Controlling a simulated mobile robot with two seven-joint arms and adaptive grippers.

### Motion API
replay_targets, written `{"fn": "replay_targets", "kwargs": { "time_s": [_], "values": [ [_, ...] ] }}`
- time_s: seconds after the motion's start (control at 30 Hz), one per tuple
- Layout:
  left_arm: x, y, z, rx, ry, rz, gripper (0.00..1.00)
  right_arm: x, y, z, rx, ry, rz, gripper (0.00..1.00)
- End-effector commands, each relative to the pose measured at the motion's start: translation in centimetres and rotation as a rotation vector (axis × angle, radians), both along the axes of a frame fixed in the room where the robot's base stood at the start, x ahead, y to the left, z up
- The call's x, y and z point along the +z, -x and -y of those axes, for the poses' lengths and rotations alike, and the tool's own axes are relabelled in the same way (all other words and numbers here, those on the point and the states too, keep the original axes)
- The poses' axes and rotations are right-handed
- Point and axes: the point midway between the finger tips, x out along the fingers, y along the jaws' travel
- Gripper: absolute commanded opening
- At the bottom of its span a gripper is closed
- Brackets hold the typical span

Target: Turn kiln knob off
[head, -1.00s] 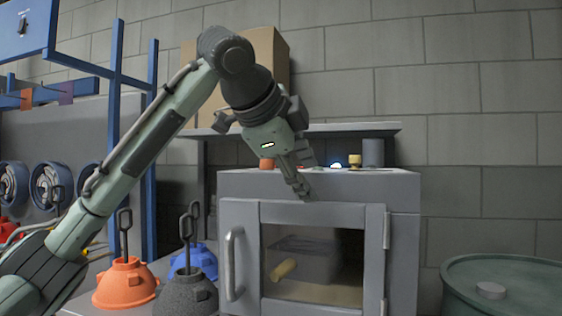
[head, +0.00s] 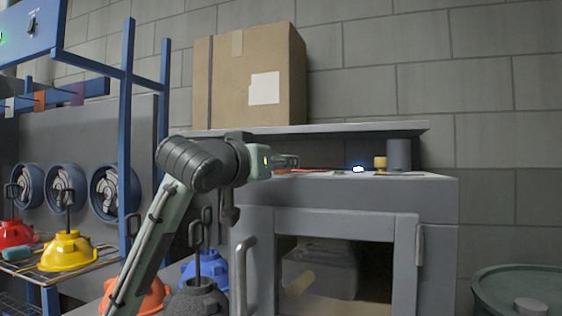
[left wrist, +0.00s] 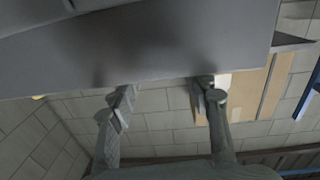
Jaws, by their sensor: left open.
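The kiln is a grey box (head: 437,200) with a framed window door and a bar handle (head: 243,280). Along its top edge show a low red piece (head: 300,170), a glowing white-blue lamp (head: 358,169), a brass-coloured knob-like piece (head: 380,163) and a grey cylinder (head: 399,153). I cannot tell which one is the kiln knob. My left gripper (head: 292,161) is at the kiln's top left, pointing right, near the red piece. It is open and empty in the left wrist view (left wrist: 165,97), below a grey kiln surface (left wrist: 160,45). My right gripper is not in view.
A shelf (head: 345,130) with a cardboard box (head: 270,75) hangs behind the kiln. Orange (head: 150,298), dark grey (head: 195,298) and blue (head: 208,272) lidded pieces stand left of the kiln. A blue rack (head: 126,150) stands further left. A green drum (head: 510,285) is at right.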

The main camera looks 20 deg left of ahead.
Motion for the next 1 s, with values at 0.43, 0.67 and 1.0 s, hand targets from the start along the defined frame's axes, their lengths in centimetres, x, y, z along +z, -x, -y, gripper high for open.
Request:
{"fn": "replay_targets", "kwargs": {
  "time_s": [0.43, 0.67, 1.0],
  "values": [
    [0.0, -2.6, 0.3, -0.001, -0.002, 0.001, 0.48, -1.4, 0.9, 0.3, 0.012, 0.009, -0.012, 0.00],
    [0.0, -2.5, 0.3, -0.001, -0.002, 0.000, 0.30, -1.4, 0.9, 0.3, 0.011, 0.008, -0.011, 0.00],
    [0.0, -2.5, 0.3, 0.001, -0.002, 0.000, 0.00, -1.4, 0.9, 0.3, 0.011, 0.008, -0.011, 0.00]
  ]
}}
